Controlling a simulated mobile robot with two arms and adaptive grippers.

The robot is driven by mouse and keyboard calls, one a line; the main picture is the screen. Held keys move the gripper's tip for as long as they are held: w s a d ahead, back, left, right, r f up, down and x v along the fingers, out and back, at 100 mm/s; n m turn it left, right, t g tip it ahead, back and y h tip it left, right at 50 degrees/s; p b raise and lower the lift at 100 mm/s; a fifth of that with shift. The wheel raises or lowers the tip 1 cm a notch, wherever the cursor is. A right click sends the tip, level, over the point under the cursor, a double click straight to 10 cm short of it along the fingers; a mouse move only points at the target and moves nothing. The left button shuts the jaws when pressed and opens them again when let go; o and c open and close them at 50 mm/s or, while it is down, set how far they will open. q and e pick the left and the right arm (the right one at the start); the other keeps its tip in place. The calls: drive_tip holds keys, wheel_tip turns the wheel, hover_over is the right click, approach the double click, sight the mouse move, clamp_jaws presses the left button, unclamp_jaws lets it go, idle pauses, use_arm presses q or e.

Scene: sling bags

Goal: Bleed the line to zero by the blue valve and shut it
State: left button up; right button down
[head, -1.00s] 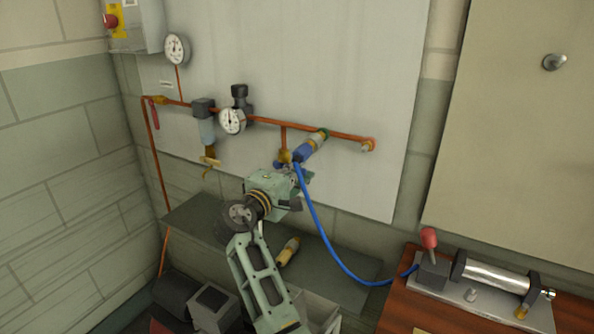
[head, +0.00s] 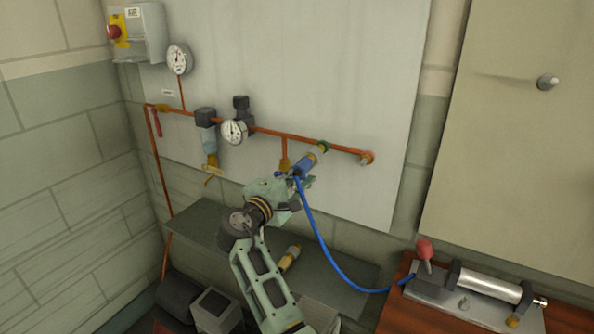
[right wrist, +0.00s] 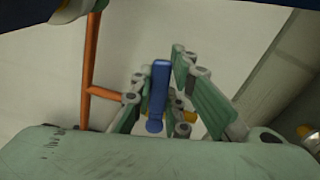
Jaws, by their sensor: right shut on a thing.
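The blue valve's lever (right wrist: 158,95) stands between the fingers of my right gripper in the right wrist view. In the head view my right gripper (head: 298,182) is at the lower end of a short drop from the copper pipe (head: 285,150). It hides most of the blue valve there. The gripper is shut on the blue lever. A round white gauge (head: 179,59) is at the upper left, and a second gauge (head: 234,131) sits on the regulator. Their needles are too small to read surely. My left gripper is not in view.
A blue coupling (head: 304,165) hangs close beside my gripper, and its blue hose (head: 322,248) runs to a cylinder (head: 490,282) on the wooden bench. A dark shelf (head: 340,282) holding a brass-coloured fitting (head: 290,257) lies below my arm. A red-button box (head: 138,32) is at the upper left.

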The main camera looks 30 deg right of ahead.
drive_tip(key=n+p, duration=0.1)
drive_tip(key=r+n+p, duration=0.1)
drive_tip(key=p, duration=0.1)
drive_tip(key=shift+w+r, duration=0.15)
drive_tip(key=shift+r, duration=0.15)
drive_tip(key=shift+w+a+r+n+p, duration=0.1)
drive_tip(key=shift+w+r+n+p, duration=0.05)
drive_tip(key=shift+n+p, duration=0.5)
drive_tip(key=shift+w+a+r+n+p, duration=0.1)
drive_tip(key=shift+n+p, duration=0.4)
drive_tip(key=shift+n, duration=0.15)
drive_tip(key=c, duration=1.7)
unclamp_jaws()
drive_tip(key=shift+a, duration=0.15)
drive_tip(key=shift+v, duration=3.6)
